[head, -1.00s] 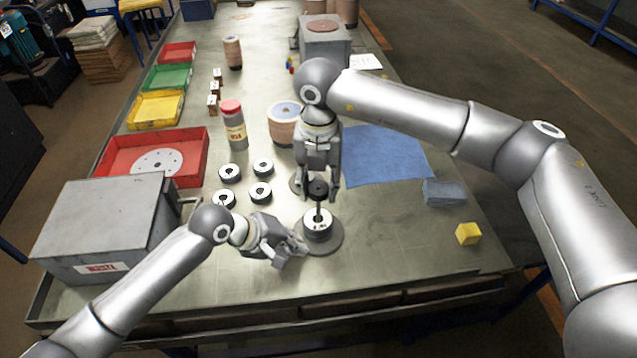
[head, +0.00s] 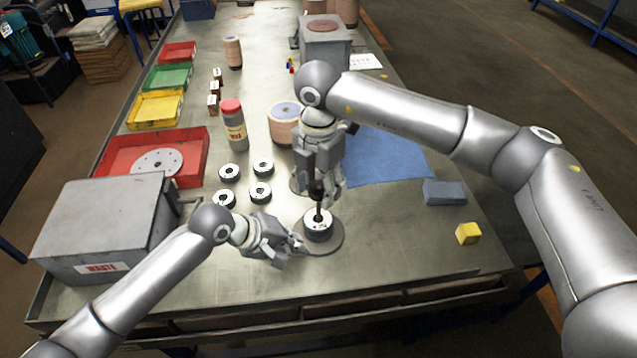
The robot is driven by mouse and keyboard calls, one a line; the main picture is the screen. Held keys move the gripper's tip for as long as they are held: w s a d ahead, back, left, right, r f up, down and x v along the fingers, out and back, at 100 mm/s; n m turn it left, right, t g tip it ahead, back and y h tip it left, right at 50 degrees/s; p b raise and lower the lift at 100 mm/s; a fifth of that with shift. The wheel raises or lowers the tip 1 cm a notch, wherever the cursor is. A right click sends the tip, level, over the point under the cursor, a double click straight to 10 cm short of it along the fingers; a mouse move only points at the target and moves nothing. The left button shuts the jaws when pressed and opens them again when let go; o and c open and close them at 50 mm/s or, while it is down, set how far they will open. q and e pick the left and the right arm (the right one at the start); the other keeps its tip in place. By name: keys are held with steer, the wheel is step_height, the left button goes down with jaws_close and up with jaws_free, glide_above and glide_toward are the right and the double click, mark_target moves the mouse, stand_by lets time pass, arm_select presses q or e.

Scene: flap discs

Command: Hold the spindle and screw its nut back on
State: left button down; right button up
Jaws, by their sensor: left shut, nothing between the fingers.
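The spindle is a thin dark upright rod on a round grey base (head: 333,240), with a black flap disc (head: 319,231) with a pale top around its foot. A dark nut (head: 317,190) is at the rod's upper end. My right gripper (head: 322,193) points down at the nut from above, with its fingers around or beside it. I cannot tell whether they touch it. My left gripper (head: 300,248) is shut and empty, low at the left side of the spindle's base. Whether it touches the base is unclear.
Several flap discs (head: 260,191) lie left of the spindle. A grey waste box (head: 75,235), a red tray (head: 195,165) and a red-capped bottle (head: 236,130) stand further left.

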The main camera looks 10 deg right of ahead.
arm_select(q)
steer(key=shift+f, duration=0.1)
arm_select(e)
steer(key=shift+r, duration=0.1)
steer(key=n, duration=1.1)
steer(key=shift+n, duration=0.3)
steer(key=n, duration=1)
steer(key=shift+w, duration=0.1)
steer(key=n, duration=0.7)
